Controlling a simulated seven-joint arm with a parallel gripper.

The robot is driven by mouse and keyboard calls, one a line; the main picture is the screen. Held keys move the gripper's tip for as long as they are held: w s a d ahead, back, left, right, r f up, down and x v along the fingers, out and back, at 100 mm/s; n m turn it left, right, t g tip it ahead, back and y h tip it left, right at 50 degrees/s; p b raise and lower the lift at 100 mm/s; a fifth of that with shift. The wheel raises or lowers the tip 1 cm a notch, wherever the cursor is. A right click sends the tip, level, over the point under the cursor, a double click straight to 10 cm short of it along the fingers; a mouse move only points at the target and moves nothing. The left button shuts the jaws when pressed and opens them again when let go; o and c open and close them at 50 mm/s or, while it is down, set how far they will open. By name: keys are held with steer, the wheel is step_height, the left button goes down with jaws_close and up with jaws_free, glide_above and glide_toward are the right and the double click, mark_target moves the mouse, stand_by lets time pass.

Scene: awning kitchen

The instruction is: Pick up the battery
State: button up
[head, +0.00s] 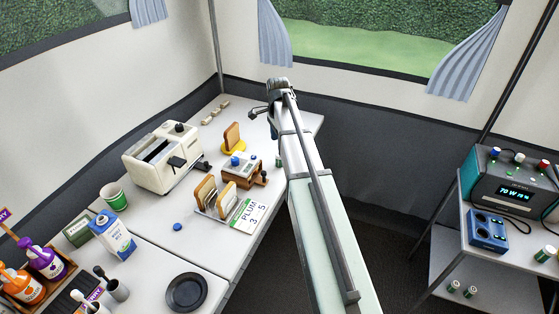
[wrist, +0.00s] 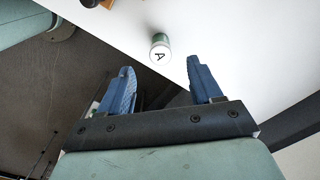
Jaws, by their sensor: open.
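A small battery (wrist: 160,47), green-sided with a white end marked "A", stands on the white table near its edge in the wrist view. In the head view a bit of green and white (head: 279,161), probably this battery, shows at the table's right edge, partly hidden by my arm. My gripper (wrist: 160,68) is open and empty. Its two blue fingers are spread, with the battery beyond their tips and roughly centred between them. In the head view my gripper is mostly hidden behind the arm; a little blue shows.
The table (head: 215,258) holds a toaster (head: 160,157), a toast rack (head: 214,197), a wooden box (head: 242,172) and a price card (head: 248,215). At right, a side stand holds a teal device (head: 512,188), a blue charger (head: 487,230) and several batteries (head: 545,254).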

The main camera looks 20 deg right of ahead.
mark_target(279, 160)
steer(key=shift+d+f, duration=0.15)
steer(key=shift+f, duration=2.25)
steer(key=shift+d+f, duration=0.1)
steer(key=shift+f, duration=2.3)
jaws_close()
